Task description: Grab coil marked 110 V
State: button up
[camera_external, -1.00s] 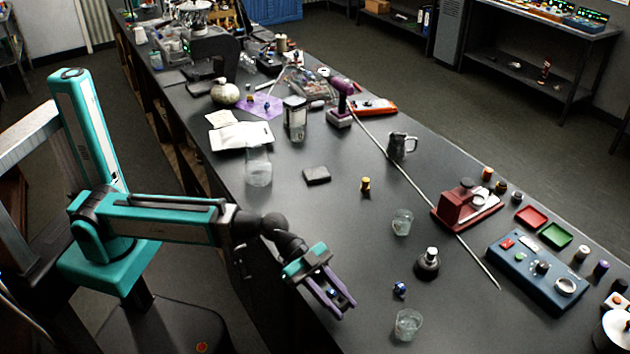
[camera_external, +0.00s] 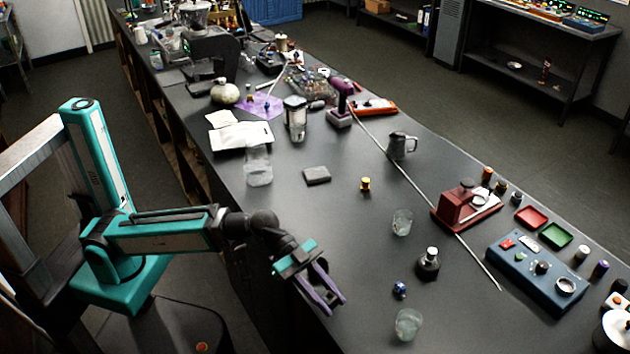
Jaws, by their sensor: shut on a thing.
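My gripper (camera_external: 337,302) has purple fingers and is low over the near edge of the bench, left of the small blue part. It is shut on a small dark thing, mostly hidden between the fingers, and I cannot tell what it is. No 110 V marking is readable at this size.
Glass beakers (camera_external: 402,222) (camera_external: 408,325), a black-based bottle (camera_external: 428,264) and a blue part (camera_external: 400,290) stand right of my gripper. Farther right are a red device (camera_external: 455,208), a blue control box (camera_external: 535,272), and red (camera_external: 532,216) and green (camera_external: 556,235) trays. A thin rod crosses the bench.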

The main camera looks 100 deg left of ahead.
jog(key=shift+s+f+b, duration=0.15)
jog(key=shift+s+b, duration=0.05)
jog(key=shift+b, duration=0.6)
jog(key=s+b, duration=0.1)
jog(key=b, duration=0.4)
jog(key=shift+s+a, duration=0.15)
jog(key=shift+s, duration=0.15)
jog(key=shift+s+a+r+b, duration=0.1)
jog(key=shift+s+r+b, duration=0.05)
jog(key=shift+s+b, duration=0.9)
jog(key=shift+s+a+r+b, duration=0.1)
jog(key=shift+s+r+b, duration=0.1)
jog(key=shift+s+b, duration=0.85)
jog(key=shift+s+a+r+b, duration=0.15)
jog(key=shift+s+b, duration=0.45)
jog(key=shift+b, duration=0.9)
jog(key=shift+d, duration=0.1)
jog(key=shift+r, duration=0.1)
